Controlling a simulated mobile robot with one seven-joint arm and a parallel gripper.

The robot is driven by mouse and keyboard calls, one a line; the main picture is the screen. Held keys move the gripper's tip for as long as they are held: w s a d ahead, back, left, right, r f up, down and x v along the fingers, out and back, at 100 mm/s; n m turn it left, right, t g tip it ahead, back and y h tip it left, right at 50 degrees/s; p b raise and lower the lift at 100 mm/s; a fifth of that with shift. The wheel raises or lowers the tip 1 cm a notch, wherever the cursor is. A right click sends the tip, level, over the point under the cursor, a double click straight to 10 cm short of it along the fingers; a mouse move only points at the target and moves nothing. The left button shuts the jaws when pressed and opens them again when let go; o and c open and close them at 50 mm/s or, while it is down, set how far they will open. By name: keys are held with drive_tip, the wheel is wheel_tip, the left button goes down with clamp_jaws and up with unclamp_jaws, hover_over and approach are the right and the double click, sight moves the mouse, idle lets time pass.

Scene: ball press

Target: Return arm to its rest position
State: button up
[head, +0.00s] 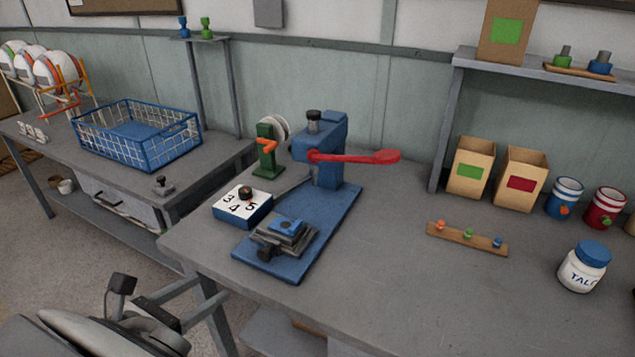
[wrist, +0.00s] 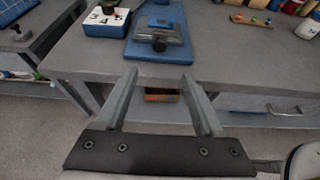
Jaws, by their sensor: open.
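My gripper (head: 213,287) is low at the bottom left of the head view, in front of the table's near edge. In the wrist view my gripper (wrist: 159,78) shows its two fingers spread apart with nothing between them. The blue press (head: 330,150) stands on its blue base plate (head: 335,215), with its red lever (head: 370,157) pointing right. A dark clamp with a blue top (head: 285,228) sits on the plate's near end. The clamp also shows beyond my fingers in the wrist view (wrist: 160,36). My gripper touches none of these.
The near table edge (wrist: 230,75) lies beyond my fingertips. A numbered box (head: 243,207) stands left of the press plate. A wooden strip with small knobs (head: 467,239) and a talc jar (head: 583,268) stand to the right. A blue wire basket (head: 137,137) is on the left table.

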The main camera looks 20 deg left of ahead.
drive_tip(key=shift+w+d, duration=0.1)
drive_tip(key=w+d+r+m+g+h, duration=0.1)
drive_tip(key=w+d+r+m+g, duration=0.15)
drive_tip(key=w+d+m, duration=0.4)
drive_tip(key=w+d+r+m+g+h, duration=0.1)
drive_tip(key=d+r+m+g, duration=0.15)
drive_tip(key=d, duration=0.65)
drive_tip(key=w+d+r+m+g+h, duration=0.1)
drive_tip(key=w+d+m+g, duration=0.3)
drive_tip(key=d, duration=0.4)
drive_tip(key=s+d+r+m+y, duration=0.1)
drive_tip(key=d+r+m+y, duration=0.15)
drive_tip(key=d+m, duration=0.8)
drive_tip(key=s+d+r+m+t+y, duration=0.1)
drive_tip(key=s+d+r+m, duration=0.1)
drive_tip(key=s+d+m, duration=0.3)
drive_tip(key=s+d+r+m+y, duration=0.1)
drive_tip(key=s+d+r+m, duration=0.15)
drive_tip(key=d+m, duration=0.5)
wheel_tip(320, 180, up, 12)
drive_tip(key=n+p, duration=0.1)
drive_tip(key=p, duration=1.1)
drive_tip(key=shift+d+f+p, duration=0.2)
drive_tip(key=shift+p, duration=0.15)
drive_tip(key=shift+s+r, duration=0.15)
drive_tip(key=shift+r, duration=0.05)
drive_tip(key=c, duration=0.3)
drive_tip(key=shift+a+f, duration=0.1)
drive_tip(key=shift+a, duration=0.05)
